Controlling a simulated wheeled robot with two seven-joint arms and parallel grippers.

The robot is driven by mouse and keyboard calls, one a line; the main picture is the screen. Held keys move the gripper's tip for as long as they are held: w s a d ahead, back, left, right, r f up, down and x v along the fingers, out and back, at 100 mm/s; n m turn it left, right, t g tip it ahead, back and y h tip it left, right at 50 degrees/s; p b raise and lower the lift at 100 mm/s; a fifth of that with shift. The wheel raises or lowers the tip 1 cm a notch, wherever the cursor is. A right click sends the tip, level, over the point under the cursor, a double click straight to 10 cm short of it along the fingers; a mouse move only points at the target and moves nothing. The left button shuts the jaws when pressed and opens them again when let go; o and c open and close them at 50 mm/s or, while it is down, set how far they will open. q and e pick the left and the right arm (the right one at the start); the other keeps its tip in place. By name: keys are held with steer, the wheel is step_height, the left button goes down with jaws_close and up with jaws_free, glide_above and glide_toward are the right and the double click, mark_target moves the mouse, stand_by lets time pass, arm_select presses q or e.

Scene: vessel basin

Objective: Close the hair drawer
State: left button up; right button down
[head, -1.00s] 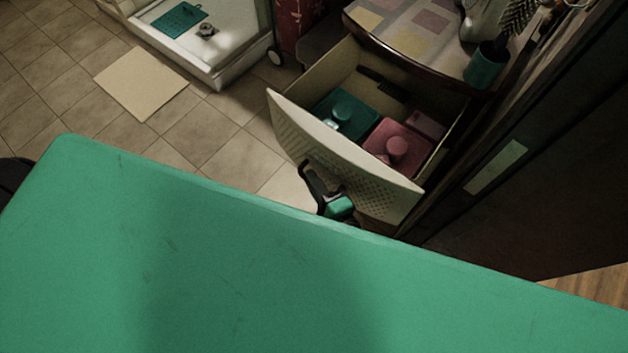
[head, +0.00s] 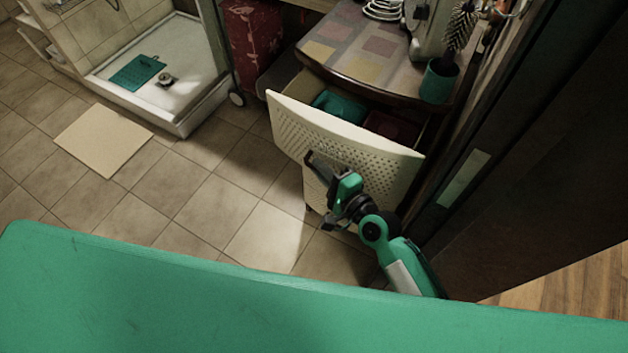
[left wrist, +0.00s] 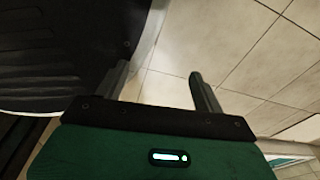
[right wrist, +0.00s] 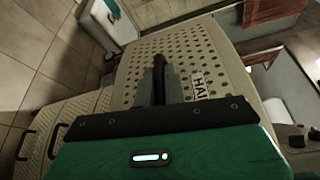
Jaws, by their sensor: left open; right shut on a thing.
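The hair drawer (head: 300,123) has a pale perforated front and sticks part way out of the cabinet. Teal and dark red boxes show inside. My right gripper (head: 325,175) is at the front of the drawer, shut on its dark handle (right wrist: 158,62). In the right wrist view, the drawer front (right wrist: 190,50) carries a label (right wrist: 201,86) with the letters "HA" readable; the rest is cut off. My left gripper (left wrist: 163,82) is open and empty over the tiled floor, away from the drawer. It is not visible in the head view.
The cabinet top (head: 365,50) holds a teal cup (head: 439,82) with a brush. A dark door or panel (head: 545,150) stands close at the right. Tiled floor before the drawer is clear.

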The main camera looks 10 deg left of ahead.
steer(key=c, duration=1.6)
jaws_free()
arm_select(q)
steer(key=shift+s+d+f, duration=0.1)
steer(key=shift+s+d, duration=0.5)
steer(key=shift+d, duration=0.2)
arm_select(e)
steer(key=shift+o, duration=0.6)
steer(key=shift+s, duration=0.1)
